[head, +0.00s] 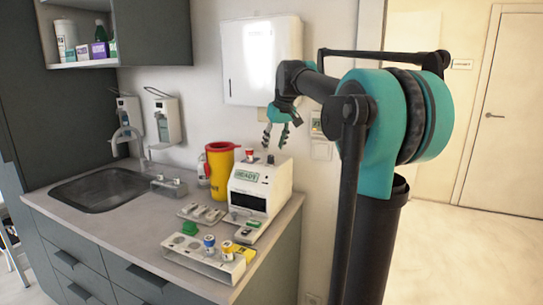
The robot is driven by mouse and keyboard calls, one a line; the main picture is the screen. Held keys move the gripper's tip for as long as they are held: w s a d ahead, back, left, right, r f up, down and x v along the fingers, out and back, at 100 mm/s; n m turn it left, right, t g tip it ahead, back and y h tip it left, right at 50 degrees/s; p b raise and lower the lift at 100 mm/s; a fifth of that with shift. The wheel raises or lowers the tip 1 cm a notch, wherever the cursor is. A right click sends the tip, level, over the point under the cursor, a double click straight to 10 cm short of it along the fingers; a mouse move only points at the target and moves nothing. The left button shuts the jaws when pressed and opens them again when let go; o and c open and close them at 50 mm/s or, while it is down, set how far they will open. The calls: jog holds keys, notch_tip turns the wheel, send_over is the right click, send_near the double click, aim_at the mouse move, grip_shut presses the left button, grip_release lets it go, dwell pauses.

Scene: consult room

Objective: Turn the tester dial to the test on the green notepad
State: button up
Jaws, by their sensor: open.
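The tester (262,190), a white box with a green display reading READY, stands near the right end of the counter. On its top are a small red-and-black piece (250,154) and a dark knob-like piece (270,159); I cannot tell for sure which is the dial, or its setting. My gripper (275,138) is open, pointing down, just above the tester's top, its fingertips apart and empty.
A yellow bin with a red lid (220,170) stands left of the tester. In front are a white rack (205,257) with small coloured-cap items and a small tray (202,214). A sink (95,190) is at left. A white dispenser (262,85) hangs behind my gripper.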

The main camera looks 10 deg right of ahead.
aim_at(271, 159)
jog(key=shift+x, duration=2.65)
jog(key=shift+c, duration=0.3)
grip_shut()
